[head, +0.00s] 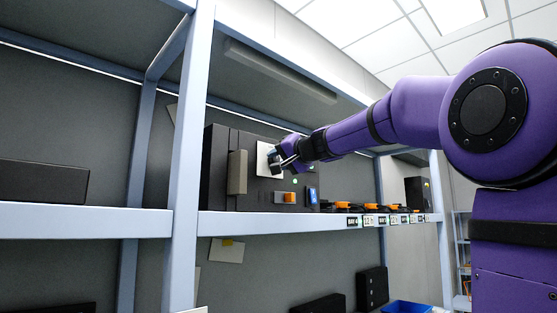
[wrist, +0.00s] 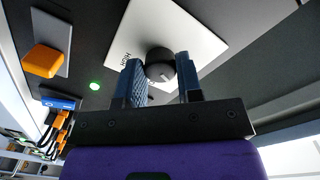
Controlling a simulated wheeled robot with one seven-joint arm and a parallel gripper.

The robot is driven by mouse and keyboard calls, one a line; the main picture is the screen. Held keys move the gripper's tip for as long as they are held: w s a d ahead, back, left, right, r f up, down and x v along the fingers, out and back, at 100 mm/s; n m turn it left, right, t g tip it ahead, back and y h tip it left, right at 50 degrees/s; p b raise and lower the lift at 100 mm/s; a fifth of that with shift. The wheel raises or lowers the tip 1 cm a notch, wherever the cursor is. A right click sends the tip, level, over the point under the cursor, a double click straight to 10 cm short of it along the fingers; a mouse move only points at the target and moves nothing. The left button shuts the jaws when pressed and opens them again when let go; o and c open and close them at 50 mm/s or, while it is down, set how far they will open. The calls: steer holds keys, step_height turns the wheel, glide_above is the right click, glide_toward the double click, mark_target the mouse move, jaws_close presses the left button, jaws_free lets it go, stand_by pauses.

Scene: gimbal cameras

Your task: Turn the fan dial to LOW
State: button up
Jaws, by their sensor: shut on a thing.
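The fan dial (wrist: 160,62) is a round dark knob on a white square plate (wrist: 190,32) on the front of a black box. The plate also shows in the head view (head: 263,158), where my gripper hides the dial. My gripper (head: 277,160) reaches the plate from the right. In the wrist view its two blue ridged fingers (wrist: 160,80) stand either side of the dial and are shut on it. Lettering on the plate near the left finger seems to read HIGH. A pale mark shows on the dial; the setting it points to cannot be told.
The black box (head: 218,165) stands on a grey shelf (head: 250,225) beside an upright post. An orange switch (wrist: 43,60), a green light (wrist: 95,86) and a blue display (head: 312,196) are close to the plate. Several orange-ended cables (head: 372,207) lie to the right.

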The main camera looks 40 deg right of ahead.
steer(key=shift+f+n, duration=0.15)
steer(key=shift+n, duration=1.65)
steer(key=o, duration=0.9)
steer(key=shift+o, duration=0.2)
steer(key=s, duration=1)
steer(key=shift+s+d, duration=0.4)
